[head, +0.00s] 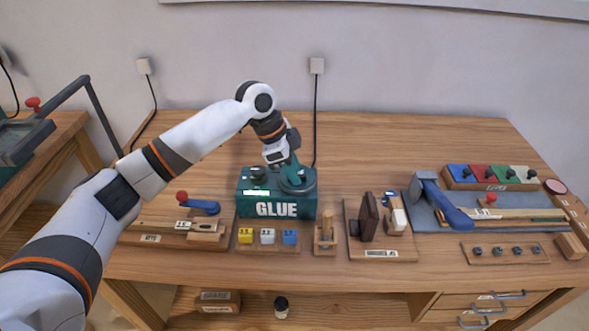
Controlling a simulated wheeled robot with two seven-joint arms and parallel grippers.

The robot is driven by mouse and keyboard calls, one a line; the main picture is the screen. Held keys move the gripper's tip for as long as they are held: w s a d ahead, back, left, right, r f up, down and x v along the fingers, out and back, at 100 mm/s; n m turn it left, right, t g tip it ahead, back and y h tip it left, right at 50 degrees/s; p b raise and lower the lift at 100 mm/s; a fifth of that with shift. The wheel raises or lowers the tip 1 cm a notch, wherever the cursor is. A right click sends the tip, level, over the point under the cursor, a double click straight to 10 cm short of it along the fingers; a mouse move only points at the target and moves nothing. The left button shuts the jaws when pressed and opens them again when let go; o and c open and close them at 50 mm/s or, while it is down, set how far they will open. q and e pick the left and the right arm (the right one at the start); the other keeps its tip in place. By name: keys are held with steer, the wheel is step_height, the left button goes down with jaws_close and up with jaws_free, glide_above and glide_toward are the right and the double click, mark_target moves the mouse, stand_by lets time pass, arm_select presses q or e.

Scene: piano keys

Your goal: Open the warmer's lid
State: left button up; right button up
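The warmer (286,210) is a dark green box with GLUE on its front, standing on the table toward the back. On its top a round dark part shows at the left (258,176). A green lid part (294,172) shows at the right, under my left gripper. My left gripper (285,160) reaches down from above onto the warmer's top right. Its fingertips are small and partly hidden, so I cannot tell whether they hold the lid. My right gripper is not in view.
In front of the warmer are a tray of yellow, white and blue blocks (268,237) and a wooden stand (325,236). A brown hammer-like piece on a board (368,217) stands to the right. A blue-handled tool (440,200) lies farther right. The table behind the warmer is clear.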

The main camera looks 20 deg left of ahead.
arm_select(q)
steer(key=shift+w+d+f, duration=0.1)
steer(key=shift+d+f, duration=0.05)
steer(key=shift+f, duration=0.25)
steer(key=shift+c, duration=0.5)
jaws_close()
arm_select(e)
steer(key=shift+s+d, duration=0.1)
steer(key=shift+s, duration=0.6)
